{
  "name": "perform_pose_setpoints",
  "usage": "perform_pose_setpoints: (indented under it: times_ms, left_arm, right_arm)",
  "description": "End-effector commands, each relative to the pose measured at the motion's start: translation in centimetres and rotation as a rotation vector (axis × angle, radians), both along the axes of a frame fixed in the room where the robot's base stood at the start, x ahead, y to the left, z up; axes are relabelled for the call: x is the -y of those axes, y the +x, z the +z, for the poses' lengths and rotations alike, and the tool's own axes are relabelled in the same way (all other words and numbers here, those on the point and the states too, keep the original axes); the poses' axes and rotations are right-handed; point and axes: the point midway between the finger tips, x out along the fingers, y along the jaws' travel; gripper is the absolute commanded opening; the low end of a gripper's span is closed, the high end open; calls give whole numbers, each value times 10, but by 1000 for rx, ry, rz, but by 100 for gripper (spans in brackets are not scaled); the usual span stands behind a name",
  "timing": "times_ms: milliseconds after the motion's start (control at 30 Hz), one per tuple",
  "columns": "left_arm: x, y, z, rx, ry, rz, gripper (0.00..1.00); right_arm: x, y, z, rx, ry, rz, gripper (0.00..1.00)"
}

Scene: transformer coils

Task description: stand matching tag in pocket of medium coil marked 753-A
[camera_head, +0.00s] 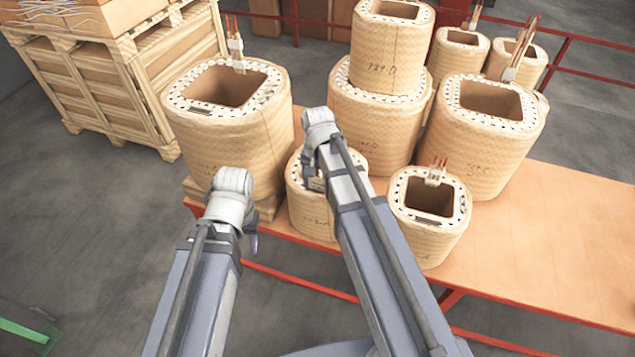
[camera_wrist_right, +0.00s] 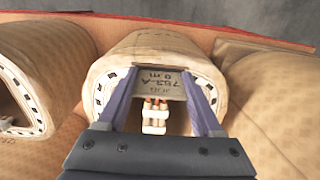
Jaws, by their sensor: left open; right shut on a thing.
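My right gripper (camera_head: 316,183) is over a small coil (camera_head: 312,215), which my right arm partly hides in the head view. In the right wrist view the gripper is shut on a grey tag (camera_wrist_right: 172,84), whose upside-down writing seems to read 753-A. The tag is at the opening of the tan coil (camera_wrist_right: 150,42); how deep it sits cannot be told. White terminal blocks with copper leads (camera_wrist_right: 154,118) show just below the tag. The coil's own marking is too small to read surely. My left gripper (camera_head: 250,240) is open and empty, left of this coil, off the table's front edge.
Another small coil (camera_head: 432,225) stands to the right on the orange table (camera_head: 560,230). Large coils (camera_head: 235,140) and (camera_head: 490,130) stand behind, with a stacked pair (camera_head: 375,120) between them. A wooden crate (camera_head: 120,75) is at back left. The table's right side is clear.

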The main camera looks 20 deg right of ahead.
Motion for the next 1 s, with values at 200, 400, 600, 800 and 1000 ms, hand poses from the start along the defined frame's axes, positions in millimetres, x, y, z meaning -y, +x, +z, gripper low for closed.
perform_pose_setpoints:
  times_ms: [200, 400, 600, 800, 1000]
  left_arm:
    - [0, 0, 0, 0, 0, 0, 50]
    - [0, 0, 0, 0, 0, 0, 50]
    - [0, 0, 0, 0, 0, 0, 50]
    - [0, 0, 0, 0, 0, 0, 50]
    - [0, 0, 10, 0, 0, 0, 50]
  right_arm:
    - [0, 0, 0, 0, 0, 0, 16]
    - [0, 0, 0, 0, 0, 0, 85]
    - [0, 0, 0, 0, 0, 0, 100]
    - [0, 0, 0, 0, 0, 0, 100]
    - [0, 0, 10, 0, 0, 0, 100]
